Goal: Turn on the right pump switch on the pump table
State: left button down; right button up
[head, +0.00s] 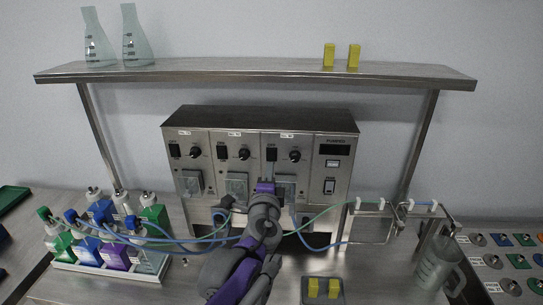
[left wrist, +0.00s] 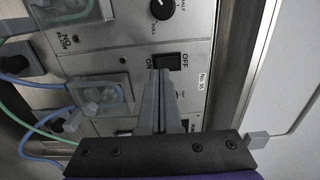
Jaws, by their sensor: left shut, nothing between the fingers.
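The metal pump unit (head: 260,117) stands on the pump table, with three pump sections side by side. The right pump switch (head: 271,154) is a black rocker beside a round knob (head: 294,156). It also shows in the left wrist view, the black switch (left wrist: 167,61) lying between the words ON and OFF. My left gripper (head: 269,172) is in front of the right pump section, just below the switch. In the left wrist view its fingers (left wrist: 160,76) are shut and empty, their tips overlapping the switch's lower edge. I cannot tell whether they touch it. My right gripper is not in view.
Colored bottles (head: 115,256) stand in a tray at the left, with tubes running to the pumps. A beaker (head: 437,264) and tube holders are at the right.

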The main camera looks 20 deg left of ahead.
pick_arm(q)
jog(key=shift+w, duration=0.15)
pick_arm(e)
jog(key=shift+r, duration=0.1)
pick_arm(q)
jog(key=shift+w+a+f, duration=0.15)
jog(key=shift+w, duration=0.25)
jog(key=shift+w+a+f, duration=0.1)
jog(key=shift+w, duration=0.25)
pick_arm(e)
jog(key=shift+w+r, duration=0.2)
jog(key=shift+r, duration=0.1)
pick_arm(q)
jog(key=shift+r+p, duration=0.1)
jog(key=shift+p, duration=0.2)
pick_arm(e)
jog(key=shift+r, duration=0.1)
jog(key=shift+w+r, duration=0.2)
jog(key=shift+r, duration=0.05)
pick_arm(q)
jog(key=shift+s, duration=0.1)
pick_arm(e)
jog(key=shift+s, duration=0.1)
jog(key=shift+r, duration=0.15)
